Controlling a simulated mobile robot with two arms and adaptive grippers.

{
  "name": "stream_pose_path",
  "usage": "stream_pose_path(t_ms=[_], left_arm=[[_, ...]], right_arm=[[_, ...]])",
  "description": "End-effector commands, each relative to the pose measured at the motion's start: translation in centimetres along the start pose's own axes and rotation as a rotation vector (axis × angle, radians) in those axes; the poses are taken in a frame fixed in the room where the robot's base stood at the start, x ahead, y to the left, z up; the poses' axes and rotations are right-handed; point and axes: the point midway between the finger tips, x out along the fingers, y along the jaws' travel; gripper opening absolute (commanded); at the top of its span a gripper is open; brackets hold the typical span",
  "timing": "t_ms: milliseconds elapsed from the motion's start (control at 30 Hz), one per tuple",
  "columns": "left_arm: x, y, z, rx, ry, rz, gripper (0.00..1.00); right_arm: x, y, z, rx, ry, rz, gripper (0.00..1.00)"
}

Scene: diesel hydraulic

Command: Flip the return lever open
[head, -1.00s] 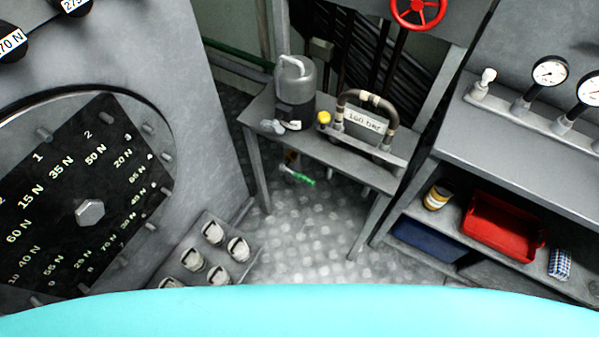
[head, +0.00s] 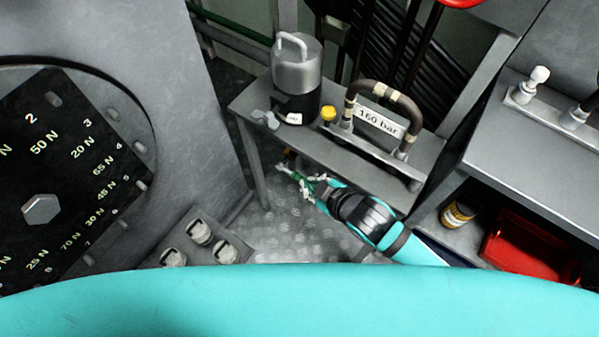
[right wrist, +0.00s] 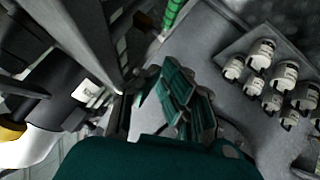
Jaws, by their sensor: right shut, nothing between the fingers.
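The return lever, with a green ribbed grip (head: 290,173), sits low beneath the grey bench, near the floor. In the head view my right gripper (head: 308,184) is just right of the lever and covers part of it; contact cannot be told here. In the right wrist view the green grip (right wrist: 173,13) shows at the top edge, beyond the fingertips. My right gripper (right wrist: 170,78) is shut there with nothing between its fingers. My left gripper is out of view.
The grey bench (head: 340,158) carries a metal canister (head: 297,68) and a hose loop tagged 160 bar (head: 378,120). Its legs and top edge are close to my right arm. A rack of white-topped pieces (head: 226,250) stands at lower left. A red bin (head: 530,250) is on the right shelf.

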Motion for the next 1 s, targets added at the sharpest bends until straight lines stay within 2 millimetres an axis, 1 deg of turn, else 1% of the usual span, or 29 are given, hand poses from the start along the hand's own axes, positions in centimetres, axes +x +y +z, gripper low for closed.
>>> stream_pose_path(t_ms=[100, 300, 367, 467, 567, 800, 933, 1000], left_arm=[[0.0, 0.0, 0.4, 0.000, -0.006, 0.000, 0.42], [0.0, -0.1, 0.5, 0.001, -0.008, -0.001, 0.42], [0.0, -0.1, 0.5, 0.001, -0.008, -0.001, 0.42], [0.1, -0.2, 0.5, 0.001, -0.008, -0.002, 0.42], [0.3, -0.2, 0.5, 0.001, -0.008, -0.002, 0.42], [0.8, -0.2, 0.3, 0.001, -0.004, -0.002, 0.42], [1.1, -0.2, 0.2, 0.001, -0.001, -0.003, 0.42], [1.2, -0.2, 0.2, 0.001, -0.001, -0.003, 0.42]], right_arm=[[-0.1, 0.0, -0.1, -0.002, 0.001, 0.000, 0.00], [0.0, 0.1, -0.1, -0.001, 0.001, 0.001, 0.00], [0.2, 0.1, -0.1, 0.000, 0.001, 0.001, 0.00], [1.1, 0.1, -0.1, 0.000, 0.002, 0.002, 0.00], [2.7, 0.1, -0.1, 0.001, 0.001, 0.002, 0.00], [7.9, 0.0, -0.1, 0.001, 0.001, 0.001, 0.00], [10.5, 0.1, -0.1, 0.000, 0.001, 0.001, 0.00], [11.2, 0.0, 1.1, -0.002, -0.003, 0.001, 0.00]])
